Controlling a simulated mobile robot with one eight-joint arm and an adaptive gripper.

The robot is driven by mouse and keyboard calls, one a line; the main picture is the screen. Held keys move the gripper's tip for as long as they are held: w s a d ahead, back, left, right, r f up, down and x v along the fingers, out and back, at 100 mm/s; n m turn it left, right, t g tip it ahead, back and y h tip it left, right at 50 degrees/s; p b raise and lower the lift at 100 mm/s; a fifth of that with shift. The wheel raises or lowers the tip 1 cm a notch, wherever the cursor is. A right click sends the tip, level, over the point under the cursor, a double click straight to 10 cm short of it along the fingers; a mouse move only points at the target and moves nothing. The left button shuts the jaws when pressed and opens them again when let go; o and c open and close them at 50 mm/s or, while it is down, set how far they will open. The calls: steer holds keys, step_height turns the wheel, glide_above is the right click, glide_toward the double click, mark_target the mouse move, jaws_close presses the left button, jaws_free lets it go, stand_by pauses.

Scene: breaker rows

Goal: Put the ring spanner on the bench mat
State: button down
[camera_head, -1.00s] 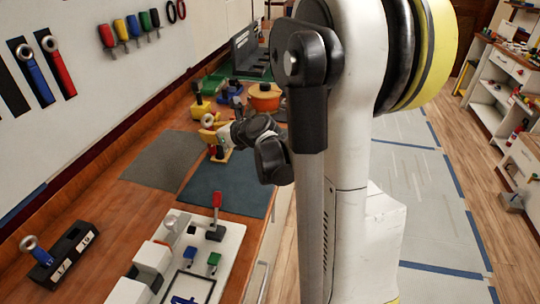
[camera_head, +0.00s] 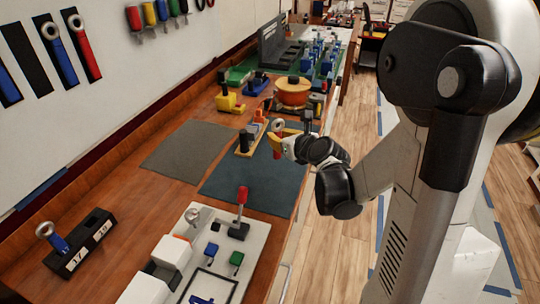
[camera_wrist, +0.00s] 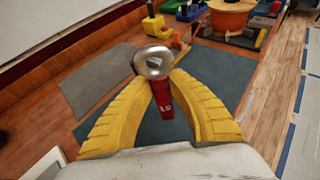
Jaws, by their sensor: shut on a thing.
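The ring spanner (camera_wrist: 163,92) has a bright steel ring head and a red handle with a small white marking. It is upright, ring end up, between the yellow fingers of my gripper (camera_wrist: 162,88), which is shut on it. In the head view the spanner (camera_head: 278,127) and my gripper (camera_head: 280,145) appear above the far part of the dark blue-green mat (camera_head: 235,185). A grey mat (camera_head: 183,150) lies to its left. The spanner's lower end is not clear of the mat in view.
An orange pot (camera_head: 292,92) and a yellow item (camera_head: 228,98) are farther back. A panel with a red-handled lever (camera_head: 241,205) and a black holder with a blue spanner (camera_head: 75,245) are nearer.

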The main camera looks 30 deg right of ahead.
steer(key=shift+w+a+f+b, duration=0.35)
steer(key=shift+f+b, duration=0.15)
steer(key=shift+f, duration=0.45)
steer(key=shift+w+a+f+b, duration=0.35)
steer(key=shift+f+b, duration=0.1)
steer(key=shift+f, duration=0.5)
steer(key=shift+w+a+f+b, duration=0.3)
steer(key=shift+f+b, duration=0.2)
steer(key=shift+f, duration=0.45)
steer(key=shift+f, duration=0.2)
steer(key=c, duration=1.3)
jaws_free()
steer(key=shift+c, duration=0.2)
steer(key=shift+r, duration=0.15)
